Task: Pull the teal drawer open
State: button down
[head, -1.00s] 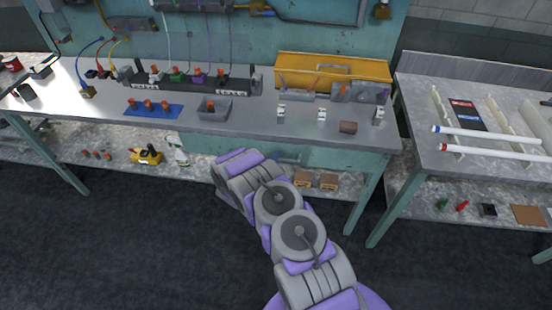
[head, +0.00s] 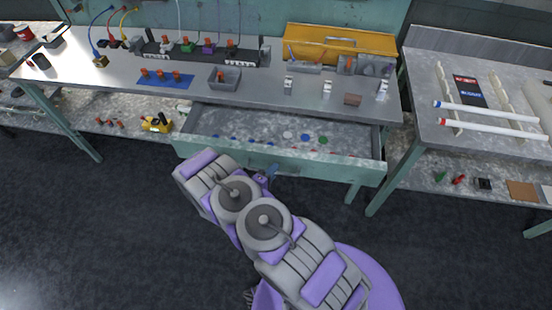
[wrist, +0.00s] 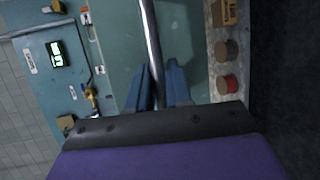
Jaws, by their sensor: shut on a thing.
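The teal drawer (head: 330,169) hangs out from under the workbench top in the head view, open wide enough to show its grey inside. Several small blue, white, green and red discs lie in it. My gripper (head: 268,173) is at the drawer's front, partly hidden by my arm. In the wrist view, the blue fingers of my gripper (wrist: 158,88) are on either side of a metal bar handle (wrist: 152,38), shut on it. The teal drawer front (wrist: 188,45) shows behind the bar.
The workbench top (head: 205,108) carries a yellow toolbox (head: 340,41), a grey bin (head: 225,77) and a blue mat (head: 163,81). A second table (head: 470,145) with white tubes stands at right. The dark floor (head: 120,230) before the drawer is clear.

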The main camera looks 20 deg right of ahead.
jog(key=shift+s+a+f, duration=0.15)
jog(key=shift+s+a, duration=0.8)
jog(key=shift+s, duration=0.3)
jog(key=c, duration=1.4)
grip_release()
jog(key=shift+w, duration=0.1)
jog(key=p+v, duration=0.1)
jog(key=v, duration=1.6)
jog(key=shift+a, duration=0.15)
